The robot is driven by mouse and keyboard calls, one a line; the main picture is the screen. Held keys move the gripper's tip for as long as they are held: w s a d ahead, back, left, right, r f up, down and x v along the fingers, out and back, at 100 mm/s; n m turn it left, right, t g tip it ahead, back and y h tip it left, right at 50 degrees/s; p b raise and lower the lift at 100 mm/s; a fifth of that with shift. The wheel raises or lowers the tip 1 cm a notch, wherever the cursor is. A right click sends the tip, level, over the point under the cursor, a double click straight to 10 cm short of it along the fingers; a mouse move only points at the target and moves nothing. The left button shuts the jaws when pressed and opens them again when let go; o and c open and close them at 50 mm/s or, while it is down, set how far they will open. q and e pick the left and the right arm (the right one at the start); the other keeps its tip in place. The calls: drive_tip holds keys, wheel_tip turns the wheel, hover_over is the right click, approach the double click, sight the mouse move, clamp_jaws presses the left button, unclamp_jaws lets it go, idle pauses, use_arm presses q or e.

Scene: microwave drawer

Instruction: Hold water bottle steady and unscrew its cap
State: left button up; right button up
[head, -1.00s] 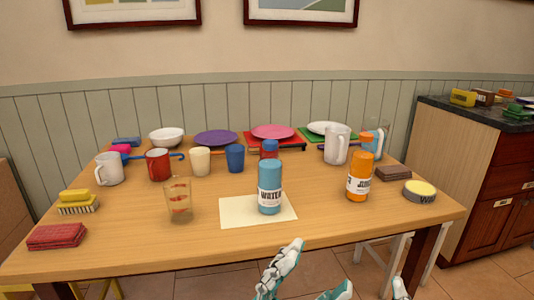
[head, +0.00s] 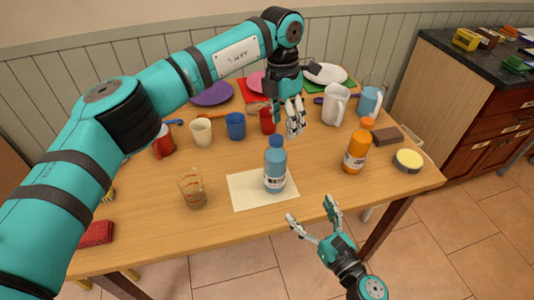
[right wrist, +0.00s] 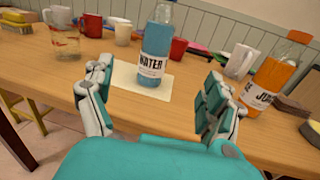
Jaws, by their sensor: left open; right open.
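The blue water bottle (head: 275,170) stands upright on a cream paper sheet (head: 246,194), with its blue cap (head: 277,142) on top. In the right wrist view the bottle (right wrist: 157,45) stands beyond my fingers, its top cut off by the frame edge. My left gripper (head: 287,122) is open, pointing down in the air above and behind the bottle, apart from the cap. My right gripper (head: 311,217) is open and empty at the table's front edge, in front of the bottle and a little right of it. In its wrist view the two fingers (right wrist: 158,92) are spread wide.
An orange juice bottle (head: 356,146) stands right of the water bottle, and a clear glass (head: 193,189) stands left. Cups, plates and a white pitcher (head: 335,104) fill the back. A yellow-topped tin (head: 408,160) sits at the right edge. My left arm covers the table's left side.

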sight(281, 172)
use_arm(q)
drive_tip(key=shift+w+a+r+y, duration=0.4)
drive_tip(key=shift+w+a+r, duration=0.1)
drive_tip(key=shift+a+r, duration=0.55)
drive_tip(key=shift+r, duration=0.15)
use_arm(e)
drive_tip(key=shift+n, duration=0.4)
drive_tip(key=x, duration=1.7)
drive_tip(key=shift+a+r, duration=0.1)
drive_tip(key=shift+a, duration=0.25)
